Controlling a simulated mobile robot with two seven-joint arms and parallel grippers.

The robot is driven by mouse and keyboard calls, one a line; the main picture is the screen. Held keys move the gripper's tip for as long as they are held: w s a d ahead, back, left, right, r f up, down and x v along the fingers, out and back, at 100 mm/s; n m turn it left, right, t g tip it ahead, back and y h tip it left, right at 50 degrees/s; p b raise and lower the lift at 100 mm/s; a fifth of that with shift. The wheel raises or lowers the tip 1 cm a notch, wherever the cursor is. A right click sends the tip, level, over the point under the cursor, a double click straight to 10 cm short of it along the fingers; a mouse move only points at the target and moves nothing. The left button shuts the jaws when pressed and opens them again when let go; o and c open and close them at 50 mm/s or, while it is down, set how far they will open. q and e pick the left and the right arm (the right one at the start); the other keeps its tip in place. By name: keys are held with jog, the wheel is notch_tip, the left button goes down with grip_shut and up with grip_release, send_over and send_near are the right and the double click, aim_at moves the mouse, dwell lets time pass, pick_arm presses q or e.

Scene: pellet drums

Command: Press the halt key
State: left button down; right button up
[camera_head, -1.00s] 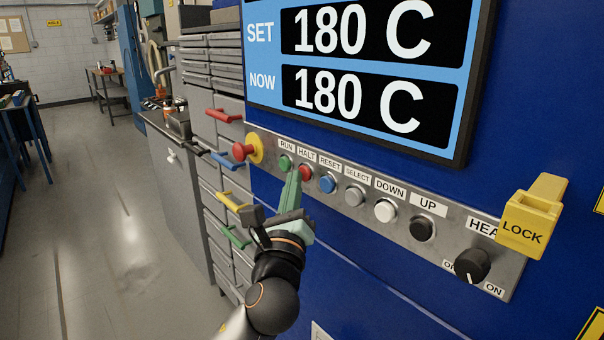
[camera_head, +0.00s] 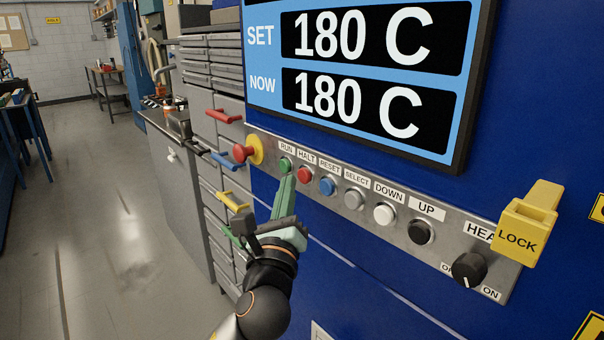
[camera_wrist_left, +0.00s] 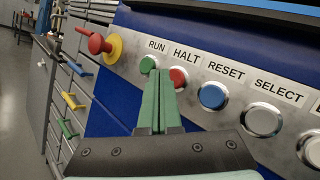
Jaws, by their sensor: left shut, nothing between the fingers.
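The halt key is a red round button (camera_head: 305,175) under the HALT label on the grey button strip (camera_head: 330,207). It also shows in the left wrist view (camera_wrist_left: 178,78). My left gripper (camera_head: 289,180) is shut and empty, its green fingers pointing up at the strip. Its tips are just below and left of the red button in the head view. In the wrist view the tips (camera_wrist_left: 158,76) lie between the green RUN button (camera_wrist_left: 148,65) and the red one. I cannot tell whether they touch the strip. My right gripper is not in view.
A red mushroom knob (camera_head: 242,152) on a yellow base sits left of RUN. The blue RESET button (camera_head: 327,186) is close on the right, with more buttons beyond. A black HEAT dial (camera_head: 469,268) and a yellow LOCK piece (camera_head: 527,225) are at the right end.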

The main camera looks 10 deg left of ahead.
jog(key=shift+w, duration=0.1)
pick_arm(q)
jog(key=s+a+p, duration=0.1)
jog(key=s, duration=0.1)
jog(key=s+a+p, duration=0.1)
jog(key=s+a, duration=0.1)
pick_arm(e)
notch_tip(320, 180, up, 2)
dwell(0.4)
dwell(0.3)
